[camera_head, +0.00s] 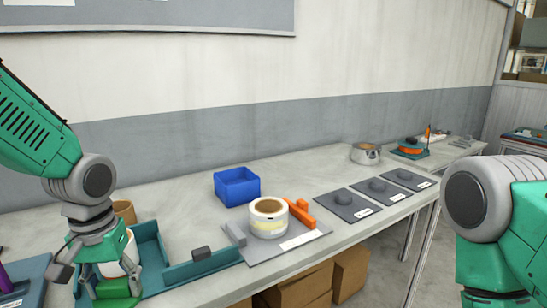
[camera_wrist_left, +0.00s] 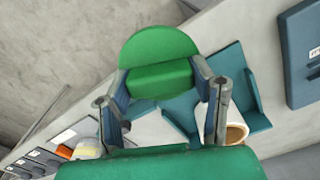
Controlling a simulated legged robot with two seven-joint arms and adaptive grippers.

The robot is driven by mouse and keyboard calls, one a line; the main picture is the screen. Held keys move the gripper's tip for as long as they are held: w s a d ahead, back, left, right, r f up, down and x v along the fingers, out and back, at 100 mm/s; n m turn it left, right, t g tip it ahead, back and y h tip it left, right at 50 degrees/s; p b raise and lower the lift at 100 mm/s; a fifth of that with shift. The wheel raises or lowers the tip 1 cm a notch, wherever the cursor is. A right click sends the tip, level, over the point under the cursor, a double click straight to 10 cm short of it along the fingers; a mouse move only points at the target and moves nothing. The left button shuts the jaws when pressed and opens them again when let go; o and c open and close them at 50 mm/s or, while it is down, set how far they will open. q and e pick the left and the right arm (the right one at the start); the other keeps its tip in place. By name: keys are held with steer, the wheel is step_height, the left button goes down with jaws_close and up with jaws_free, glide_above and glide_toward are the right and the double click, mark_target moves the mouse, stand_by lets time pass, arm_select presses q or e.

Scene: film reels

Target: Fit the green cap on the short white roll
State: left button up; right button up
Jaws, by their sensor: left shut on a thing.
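My left gripper (camera_head: 100,272) is shut on a green cap (camera_head: 118,288) over the front left of the table. In the left wrist view the round cap (camera_wrist_left: 160,50) sits between the two fingers. A white roll (camera_head: 130,258) stands in the teal tray just behind the gripper, partly hidden by it. Another white roll (camera_head: 268,222) with a brown core and cream band stands upright on a grey pad, well to the right of the cap. I cannot tell for sure which is the short one. My right gripper is out of view.
The teal tray (camera_head: 200,269) has low walls. A blue box (camera_head: 237,186) stands behind. A tan roll (camera_head: 124,211) stands behind the tray. Grey pads with dark knobs (camera_head: 349,204) lie to the right.

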arm_select(q)
steer(key=shift+s+d+f, duration=0.2)
steer(key=shift+s+f, duration=0.25)
steer(key=shift+s, duration=0.1)
steer(key=shift+s+d+f, duration=0.15)
steer(key=shift+s+f, duration=0.25)
steer(key=shift+s, duration=0.1)
steer(key=s+d+f+m, duration=0.1)
steer(key=s+d+f, duration=0.3)
steer(key=f, duration=0.5)
steer(key=shift+f+m, duration=0.3)
steer(key=shift+m, duration=0.1)
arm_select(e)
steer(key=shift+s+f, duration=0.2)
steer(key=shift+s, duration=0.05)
arm_select(q)
steer(key=shift+s+a, duration=0.1)
